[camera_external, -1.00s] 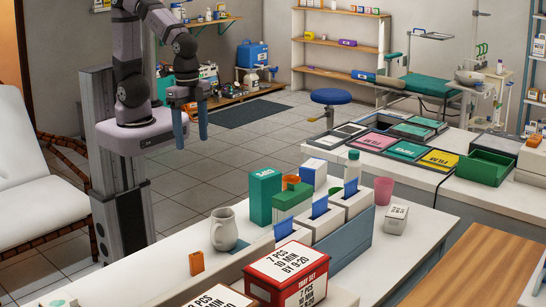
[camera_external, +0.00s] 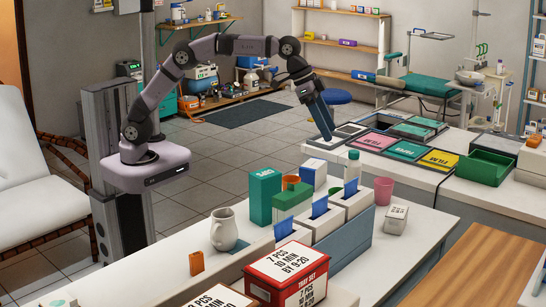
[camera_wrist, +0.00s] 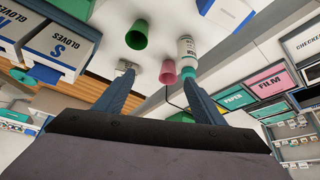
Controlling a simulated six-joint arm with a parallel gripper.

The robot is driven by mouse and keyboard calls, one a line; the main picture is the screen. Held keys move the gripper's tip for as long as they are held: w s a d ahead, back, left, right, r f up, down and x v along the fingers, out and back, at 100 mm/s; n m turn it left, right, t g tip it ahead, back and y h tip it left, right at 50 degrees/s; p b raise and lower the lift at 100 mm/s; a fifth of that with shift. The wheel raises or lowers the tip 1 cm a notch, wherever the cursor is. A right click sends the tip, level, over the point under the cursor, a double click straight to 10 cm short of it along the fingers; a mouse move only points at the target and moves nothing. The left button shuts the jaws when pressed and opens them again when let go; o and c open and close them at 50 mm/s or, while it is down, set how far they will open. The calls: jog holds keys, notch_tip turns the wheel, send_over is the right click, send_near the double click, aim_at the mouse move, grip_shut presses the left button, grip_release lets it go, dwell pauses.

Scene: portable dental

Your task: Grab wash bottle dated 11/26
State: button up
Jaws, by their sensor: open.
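A white bottle with a green cap (camera_external: 352,166) stands on the counter behind the white boxes, its lower part hidden in the external view. In the wrist view a white bottle with a teal-green band (camera_wrist: 187,52) appears just beyond the right finger, beside the pink cup. Its print is too small to read, so I cannot confirm the date 11/26. My gripper (camera_external: 328,138) is open and empty, pointing down near the dark-framed trays, beyond the bottle. It also shows in the wrist view (camera_wrist: 160,82), with its fingers apart and nothing between them.
A pink cup (camera_external: 383,190) stands close to the bottle. A teal box (camera_external: 265,197), white boxes with blue inserts (camera_external: 323,222) and a grey mug (camera_external: 223,230) crowd the counter. Film trays (camera_external: 438,159) and a green bin (camera_external: 490,167) cover the far counter.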

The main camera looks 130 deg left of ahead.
jog(key=a+f+n+y+b, duration=0.1)
jog(key=a+b, duration=0.1)
jog(key=a, duration=0.7)
send_near(353, 169)
jog(key=a+f, duration=0.3)
jog(key=f, duration=0.1)
jog(key=shift+t, duration=0.3)
jog(key=shift+s+p+x, duration=0.1)
jog(key=shift+p+x, duration=0.35)
jog(key=shift+x, duration=1.25)
jog(key=shift+s+p+x, duration=0.15)
jog(key=shift+p+x, duration=0.3)
jog(key=shift+x, duration=1.3)
jog(key=shift+a+f, duration=0.1)
jog(key=shift+c, duration=0.3)
jog(key=c, duration=1.3)
notch_tip(353, 169, up, 10)
jog(key=shift+r, duration=0.1)
